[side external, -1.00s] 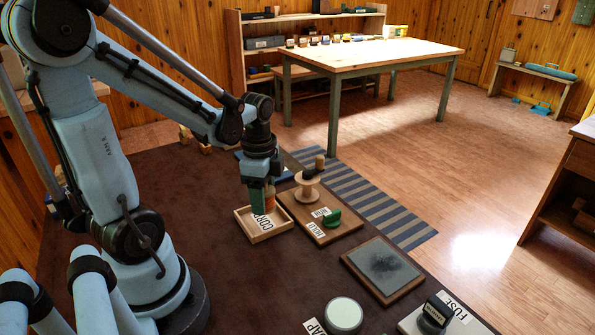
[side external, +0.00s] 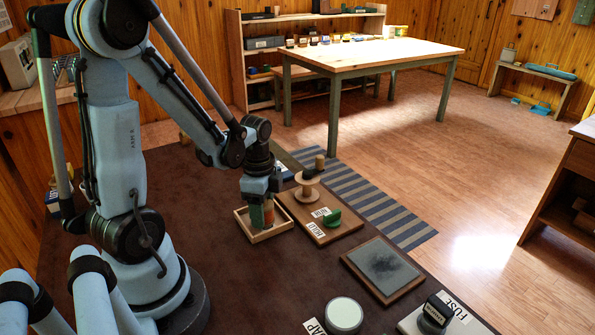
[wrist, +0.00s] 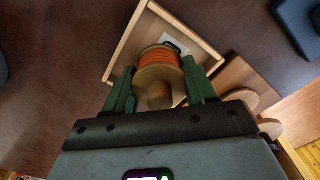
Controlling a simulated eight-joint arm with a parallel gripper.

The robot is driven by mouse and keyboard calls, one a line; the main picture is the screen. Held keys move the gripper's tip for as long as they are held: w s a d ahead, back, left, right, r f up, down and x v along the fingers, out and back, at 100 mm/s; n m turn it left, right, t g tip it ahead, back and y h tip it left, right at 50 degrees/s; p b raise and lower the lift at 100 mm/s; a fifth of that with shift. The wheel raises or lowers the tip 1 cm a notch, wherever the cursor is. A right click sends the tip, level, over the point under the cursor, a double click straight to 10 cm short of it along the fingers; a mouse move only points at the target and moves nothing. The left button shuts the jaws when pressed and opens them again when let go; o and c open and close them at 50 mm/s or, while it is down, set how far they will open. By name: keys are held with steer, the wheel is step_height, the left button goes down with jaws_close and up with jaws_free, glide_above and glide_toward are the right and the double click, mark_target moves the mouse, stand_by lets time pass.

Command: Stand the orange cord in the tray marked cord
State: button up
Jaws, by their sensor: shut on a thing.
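The orange cord (wrist: 160,55) is wound on a pale wooden spool. My gripper (wrist: 162,88) has its green fingers shut on the spool, one on each side. In the side view, my gripper (side external: 262,213) points down into the light wooden tray (side external: 272,236), with a little orange (side external: 268,212) showing beside a finger. The tray also shows in the wrist view (wrist: 127,42), around and beyond the spool. A white label partly shows behind the spool; its text is hidden there. I cannot tell whether the spool touches the tray floor.
A framed grey plate (side external: 382,267), a round white-topped tin (side external: 344,314) and a FUSE-marked tray (side external: 452,318) stand nearer. The brown mat left of these is clear.

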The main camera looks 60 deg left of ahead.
steer(key=shift+f, duration=0.15)
steer(key=o, duration=1)
steer(key=shift+o, duration=0.2)
step_height(320, 180, up, 12)
steer(key=shift+r, duration=0.1)
steer(key=w+d+n+t, duration=0.3)
steer(key=d+n+t, duration=0.4)
steer(key=d, duration=0.5)
steer(key=shift+w+d+r+n, duration=0.3)
steer(key=shift+r+n, duration=0.1)
steer(key=shift+n, duration=0.6)
